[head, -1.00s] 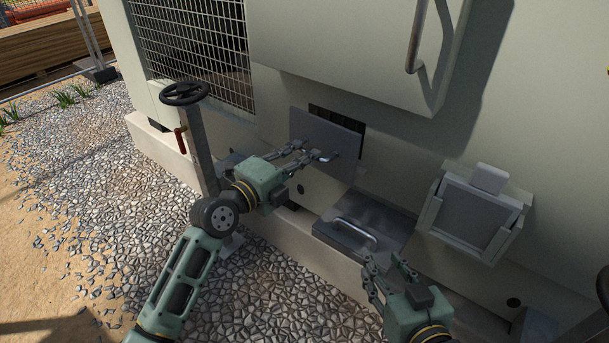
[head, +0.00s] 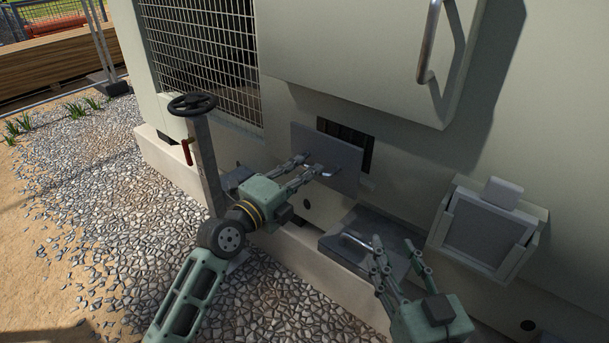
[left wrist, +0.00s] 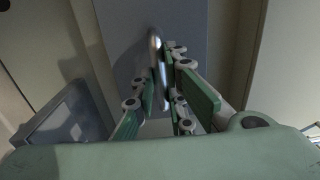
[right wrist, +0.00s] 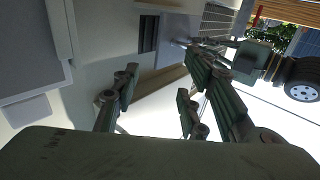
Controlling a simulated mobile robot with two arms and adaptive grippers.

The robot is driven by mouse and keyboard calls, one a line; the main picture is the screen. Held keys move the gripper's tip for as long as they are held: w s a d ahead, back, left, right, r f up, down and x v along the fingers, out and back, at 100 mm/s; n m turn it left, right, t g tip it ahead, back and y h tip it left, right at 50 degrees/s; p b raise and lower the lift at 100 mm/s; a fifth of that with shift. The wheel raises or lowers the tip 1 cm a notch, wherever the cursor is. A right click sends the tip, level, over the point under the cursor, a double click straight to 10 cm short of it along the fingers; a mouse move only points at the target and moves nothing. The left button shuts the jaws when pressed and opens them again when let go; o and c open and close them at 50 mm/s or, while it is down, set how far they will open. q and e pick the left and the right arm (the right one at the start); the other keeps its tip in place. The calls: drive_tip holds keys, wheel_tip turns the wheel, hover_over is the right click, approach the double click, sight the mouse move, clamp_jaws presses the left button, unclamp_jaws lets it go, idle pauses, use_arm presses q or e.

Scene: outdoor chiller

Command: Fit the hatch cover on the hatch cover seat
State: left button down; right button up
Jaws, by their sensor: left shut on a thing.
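The hatch cover is a flat grey plate (head: 338,150), held upright and slightly tilted in front of the cabinet wall. My left gripper (head: 314,165) is shut on its metal handle, which also shows in the left wrist view (left wrist: 156,58). Behind the plate is a dark slatted opening (head: 364,155), apparently the hatch cover seat. The plate hides much of it; its top and right parts show. The plate appears apart from the wall. My right gripper (head: 397,258) is open and empty, its fingers in front of the lower ledge.
A dark grey panel with a handle (head: 340,243) lies on the ledge below. A grey framed box (head: 487,230) is on the wall to the right. A post with a black handwheel (head: 192,104) stands left of my left arm. A large door handle (head: 428,45) projects above.

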sight(319, 160)
use_arm(q)
drive_tip(key=b+x, duration=0.1)
drive_tip(key=x, duration=0.1)
drive_tip(key=shift+w+d+b, duration=0.2)
drive_tip(key=shift+w+b, duration=0.1)
drive_tip(key=b+x, duration=0.1)
drive_tip(key=x, duration=0.1)
drive_tip(key=shift+w+d, duration=0.2)
drive_tip(key=shift+w, duration=0.05)
drive_tip(key=shift+w+d, duration=0.1)
drive_tip(key=shift+w, duration=0.05)
use_arm(e)
drive_tip(key=s+r+t+y, duration=0.1)
drive_tip(key=s+r+t, duration=0.1)
drive_tip(key=r+t, duration=0.2)
drive_tip(key=s+r+t+y, duration=0.2)
drive_tip(key=s+r+t, duration=0.1)
drive_tip(key=r, duration=0.6)
drive_tip(key=shift+s+a+r+t, duration=0.15)
drive_tip(key=shift+s+r+t, duration=0.2)
drive_tip(key=shift+t, duration=0.25)
drive_tip(key=shift+s, duration=0.1)
